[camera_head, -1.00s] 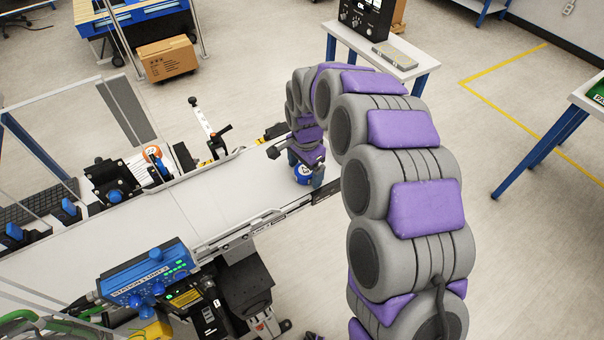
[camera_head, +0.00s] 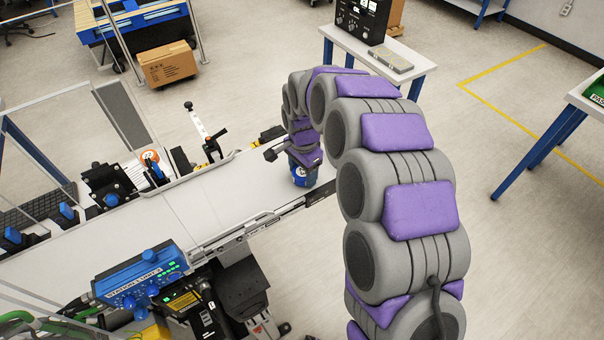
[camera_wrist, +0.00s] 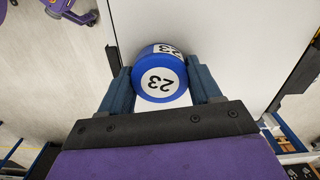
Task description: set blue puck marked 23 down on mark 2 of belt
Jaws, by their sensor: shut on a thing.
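The blue puck marked 23 (camera_wrist: 160,78) sits between the two fingers of my gripper (camera_wrist: 161,84) in the wrist view, with white number labels on its face and side. In the head view the blue puck (camera_head: 299,177) shows under my gripper (camera_head: 304,166) near the far right end of the belt (camera_head: 205,195). My gripper is shut on it. The pale belt (camera_wrist: 235,30) lies behind the puck in the wrist view. I cannot tell whether the puck touches the belt. I cannot make out mark 2 in either view.
A blue control box (camera_head: 140,277) stands at the near side. A black bracket (camera_head: 213,145) rises at the far edge. The belt's middle is clear.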

